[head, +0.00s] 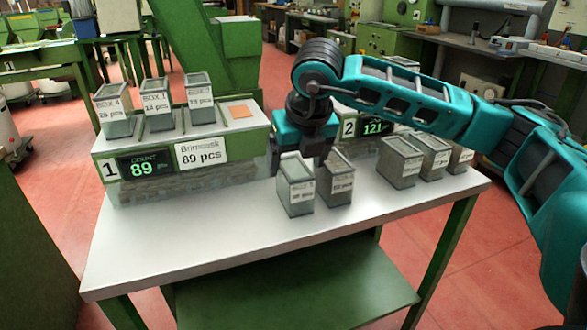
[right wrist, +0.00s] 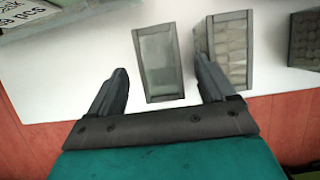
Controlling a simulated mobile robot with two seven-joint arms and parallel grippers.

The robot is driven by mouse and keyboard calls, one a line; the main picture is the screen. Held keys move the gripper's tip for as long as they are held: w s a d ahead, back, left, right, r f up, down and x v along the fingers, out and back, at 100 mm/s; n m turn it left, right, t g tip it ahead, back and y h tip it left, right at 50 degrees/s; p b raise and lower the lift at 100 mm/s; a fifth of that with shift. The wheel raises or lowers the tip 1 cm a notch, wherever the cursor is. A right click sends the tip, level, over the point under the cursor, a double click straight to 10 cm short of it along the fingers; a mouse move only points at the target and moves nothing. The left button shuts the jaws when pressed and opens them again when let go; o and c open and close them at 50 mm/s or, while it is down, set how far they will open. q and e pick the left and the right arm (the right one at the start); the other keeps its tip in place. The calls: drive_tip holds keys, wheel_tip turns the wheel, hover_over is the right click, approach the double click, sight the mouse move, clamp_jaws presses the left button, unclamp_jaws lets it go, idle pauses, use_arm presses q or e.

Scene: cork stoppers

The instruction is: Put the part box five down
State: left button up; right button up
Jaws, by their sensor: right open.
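Two grey part boxes stand upright on the white table in front of the scales: a left one (head: 296,188) and a right one (head: 337,183). Their labels are too blurred to read, so I cannot tell which is box five. My right gripper (head: 299,160) is right above the left box. In the right wrist view my right gripper (right wrist: 161,75) is open, its fingers on either side of the left box (right wrist: 160,62) and apart from it. The right box (right wrist: 234,48) is partly hidden behind the right finger. My left gripper is not in view.
Scale 2 (head: 373,127), reading 121, is partly behind my arm. Three more boxes (head: 401,166) stand at the right. The table's front left (head: 190,240) is clear.

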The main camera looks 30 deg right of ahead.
drive_tip(key=p+v, duration=0.1)
drive_tip(key=v, duration=0.5)
drive_tip(key=shift+s+r, duration=0.15)
drive_tip(key=shift+r, duration=0.2)
